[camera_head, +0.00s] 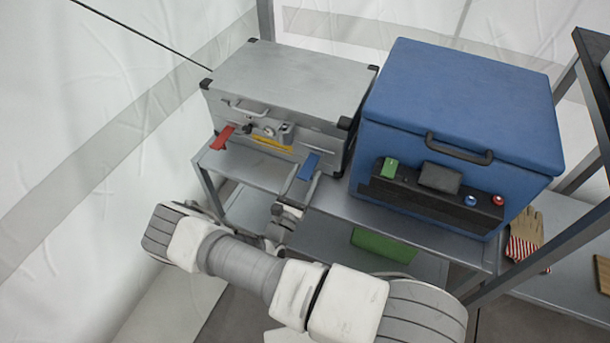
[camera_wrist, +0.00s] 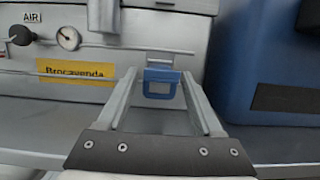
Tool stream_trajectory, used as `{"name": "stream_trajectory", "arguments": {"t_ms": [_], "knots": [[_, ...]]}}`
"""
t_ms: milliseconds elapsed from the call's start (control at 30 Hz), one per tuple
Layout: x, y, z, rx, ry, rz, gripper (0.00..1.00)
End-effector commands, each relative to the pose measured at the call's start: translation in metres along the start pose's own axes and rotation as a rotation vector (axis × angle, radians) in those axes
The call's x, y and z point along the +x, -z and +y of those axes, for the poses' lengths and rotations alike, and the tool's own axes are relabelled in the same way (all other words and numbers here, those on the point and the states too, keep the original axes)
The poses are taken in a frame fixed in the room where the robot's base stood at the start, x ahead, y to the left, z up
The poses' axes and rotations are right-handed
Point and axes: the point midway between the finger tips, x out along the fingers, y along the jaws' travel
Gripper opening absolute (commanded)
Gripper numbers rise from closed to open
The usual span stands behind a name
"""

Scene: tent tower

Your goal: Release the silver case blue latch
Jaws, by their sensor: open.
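The silver case (camera_head: 285,80) stands closed on a grey metal shelf, left of a blue box. Its blue latch (camera_head: 309,166) is at the right of the front face and sticks outward at an angle. In the wrist view the blue latch (camera_wrist: 161,82) shows between and beyond my fingers. My gripper (camera_wrist: 158,80) is open, with a finger on each side of the latch in the picture. I cannot tell whether either finger touches it. In the head view my gripper (camera_head: 300,188) is just in front of the latch, partly hidden by my arm. A red latch (camera_head: 222,138) is at the case's left front.
The blue box (camera_head: 460,95) stands close to the right of the case. A gauge (camera_wrist: 68,38), a thin horizontal bar and a yellow label (camera_wrist: 76,74) are on the case front. A green object (camera_head: 383,245) lies on the lower shelf.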

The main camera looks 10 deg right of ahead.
Motion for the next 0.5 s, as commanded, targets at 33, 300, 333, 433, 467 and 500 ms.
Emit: {"name": "stream_trajectory", "arguments": {"t_ms": [33, 300, 333, 433, 467, 500], "knots": [[0.000, 0.000, 0.000, 0.000, 0.000, -0.001, 0.76], [0.000, -0.001, 0.000, 0.000, 0.000, -0.001, 0.76], [-0.001, -0.001, 0.000, 0.000, 0.000, -0.001, 0.76], [-0.008, -0.001, 0.001, 0.001, -0.002, 0.000, 0.76], [-0.012, -0.001, 0.001, 0.001, -0.002, 0.000, 0.76], [-0.018, -0.002, 0.001, 0.001, -0.002, 0.001, 0.76]]}}
